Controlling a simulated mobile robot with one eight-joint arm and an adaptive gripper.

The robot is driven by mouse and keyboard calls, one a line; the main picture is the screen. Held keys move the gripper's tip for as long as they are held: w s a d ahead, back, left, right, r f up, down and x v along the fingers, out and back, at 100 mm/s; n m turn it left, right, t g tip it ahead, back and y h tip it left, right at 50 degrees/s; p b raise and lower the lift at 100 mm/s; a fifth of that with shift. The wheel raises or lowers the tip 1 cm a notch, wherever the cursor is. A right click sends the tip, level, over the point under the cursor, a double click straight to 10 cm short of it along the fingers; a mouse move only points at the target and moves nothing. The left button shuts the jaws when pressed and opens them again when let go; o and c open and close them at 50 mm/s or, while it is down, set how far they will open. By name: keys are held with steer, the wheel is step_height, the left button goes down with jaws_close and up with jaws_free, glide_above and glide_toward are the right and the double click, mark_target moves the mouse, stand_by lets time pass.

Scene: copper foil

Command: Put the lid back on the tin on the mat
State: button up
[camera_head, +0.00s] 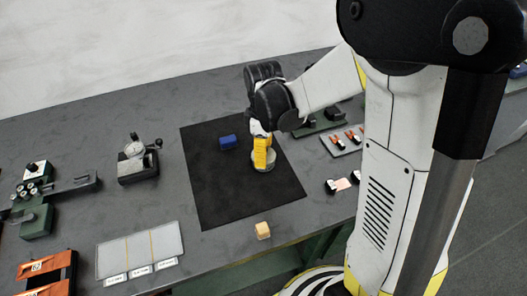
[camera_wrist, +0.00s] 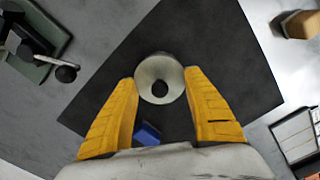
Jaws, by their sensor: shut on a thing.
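My gripper (camera_head: 263,156) points down over the black mat, its yellow fingers at a pale metallic round piece. In the wrist view, my gripper (camera_wrist: 160,84) is shut on the lid (camera_wrist: 148,68), a pale disc with a dark round centre, a fingertip on either side of its rim. In the head view, the pale tin (camera_head: 264,166) stands on the mat (camera_head: 215,195) directly below the fingertips. The fingers partly hide its top, and I cannot tell whether lid and tin touch. In the wrist view, the tin is hidden behind the lid.
A blue block (camera_head: 228,142) lies on the mat, left of the tin. A yellowish block (camera_head: 263,230) sits past the mat's front edge. A dark fixture (camera_head: 138,163) stands left of the mat, and a white sectioned tray (camera_head: 140,250) lies front left. The mat's front left is clear.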

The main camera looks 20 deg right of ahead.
stand_by(0.4)
steer(key=o, duration=1.4)
steer(key=shift+c, duration=0.2)
steer(key=shift+r, duration=0.1)
steer(key=shift+r+p, duration=2.6)
steer(key=shift+r, duration=0.8)
jaws_close()
steer(key=shift+f, duration=0.25)
